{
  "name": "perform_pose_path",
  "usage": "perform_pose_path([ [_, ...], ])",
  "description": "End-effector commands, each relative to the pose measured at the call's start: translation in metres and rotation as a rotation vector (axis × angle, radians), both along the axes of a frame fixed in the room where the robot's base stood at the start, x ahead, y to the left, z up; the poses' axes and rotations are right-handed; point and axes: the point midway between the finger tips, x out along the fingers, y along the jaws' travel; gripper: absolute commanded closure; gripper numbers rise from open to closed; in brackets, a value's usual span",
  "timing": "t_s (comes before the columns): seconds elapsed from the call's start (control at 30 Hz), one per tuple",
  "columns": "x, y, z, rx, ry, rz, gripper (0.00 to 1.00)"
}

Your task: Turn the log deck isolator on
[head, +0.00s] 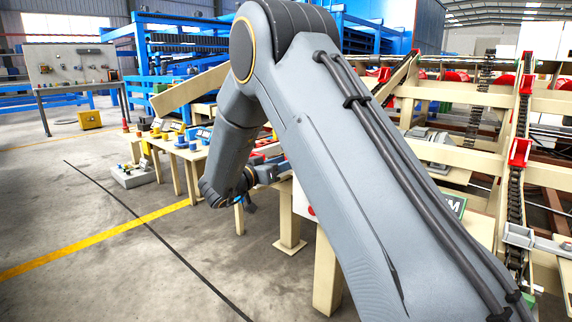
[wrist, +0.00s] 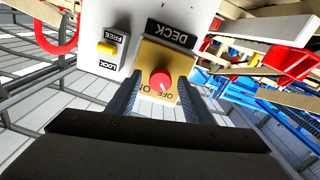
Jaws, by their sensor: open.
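The log deck isolator is a red round knob (wrist: 160,82) on a yellow plate (wrist: 151,58) under a black DECK label (wrist: 171,33) in the wrist view. OFF and ON lettering shows below the knob, partly cut off by my gripper. A small pale mark shows on the knob's lower part; I cannot tell surely which word it points at. My gripper (wrist: 159,79) is open, with one dark finger on each side of the knob. I cannot tell whether the fingers touch it. In the head view my arm hides most of this area.
A yellow switch (wrist: 107,47) marked FREE and LOCK sits left of the isolator. A red ring-shaped part (wrist: 55,38) is at the upper left. In the head view, cream conveyor framing (head: 450,90) fills the right; open floor (head: 90,210) lies left.

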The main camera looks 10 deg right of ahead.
Motion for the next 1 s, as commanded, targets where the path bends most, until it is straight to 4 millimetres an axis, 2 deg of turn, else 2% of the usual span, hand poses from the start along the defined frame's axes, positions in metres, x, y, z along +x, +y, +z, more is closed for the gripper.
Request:
perform_pose_path([
  [0.37,0.0038,-0.0060,-0.0001,0.001,0.001,0.000,0.54],
  [0.6,0.0037,-0.0060,-0.0002,0.001,0.001,0.000,0.94],
  [1.0,0.0031,-0.0064,0.0006,0.037,-0.050,-0.002,0.95],
])
